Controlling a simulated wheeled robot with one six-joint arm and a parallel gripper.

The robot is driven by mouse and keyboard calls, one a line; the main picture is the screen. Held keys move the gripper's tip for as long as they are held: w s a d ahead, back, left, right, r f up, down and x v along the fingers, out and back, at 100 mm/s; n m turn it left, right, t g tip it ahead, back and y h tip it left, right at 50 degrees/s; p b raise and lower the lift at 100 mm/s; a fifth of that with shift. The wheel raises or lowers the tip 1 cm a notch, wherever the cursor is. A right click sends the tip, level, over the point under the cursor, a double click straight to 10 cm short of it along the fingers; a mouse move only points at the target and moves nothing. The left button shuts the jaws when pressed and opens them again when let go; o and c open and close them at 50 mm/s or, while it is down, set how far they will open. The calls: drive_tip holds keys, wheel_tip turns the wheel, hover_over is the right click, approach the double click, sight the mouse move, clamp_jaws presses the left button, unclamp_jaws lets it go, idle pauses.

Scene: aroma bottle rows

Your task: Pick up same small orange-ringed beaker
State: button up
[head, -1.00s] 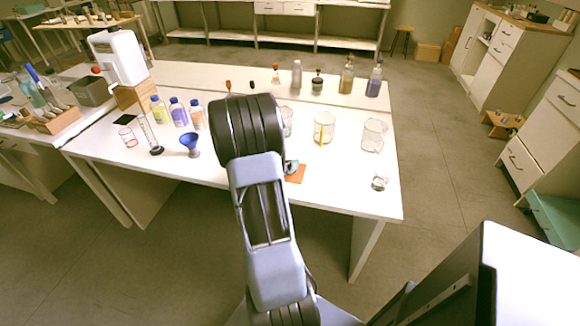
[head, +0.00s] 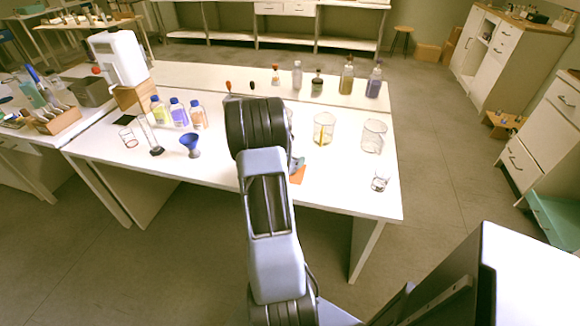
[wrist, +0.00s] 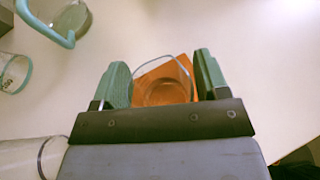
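My gripper (wrist: 162,75) has two green fingertips, set wide apart. A small clear glass beaker (wrist: 178,62) stands between them in the wrist view, over an orange square (wrist: 150,75). Small gaps seem to show at the fingers, and any ring colour is lost against the orange. In the head view my arm hides most of this spot; the orange square (head: 298,174) shows at its right. A small beaker with a red-orange ring (head: 131,144) stands at the table's left end. Another small clear beaker (head: 380,182) stands near the right front edge.
Larger beakers (head: 324,129) (head: 373,136) stand at the right. A blue funnel (head: 190,145), a cylinder (head: 149,135) and capped bottles (head: 179,113) stand at the left. More bottles (head: 346,77) line the back. In the wrist view, teal-rimmed glassware (wrist: 68,38) is at the upper left.

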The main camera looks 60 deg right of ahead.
drive_tip(key=c, duration=0.8)
drive_tip(key=shift+o, duration=0.2)
drive_tip(key=shift+r, duration=0.15)
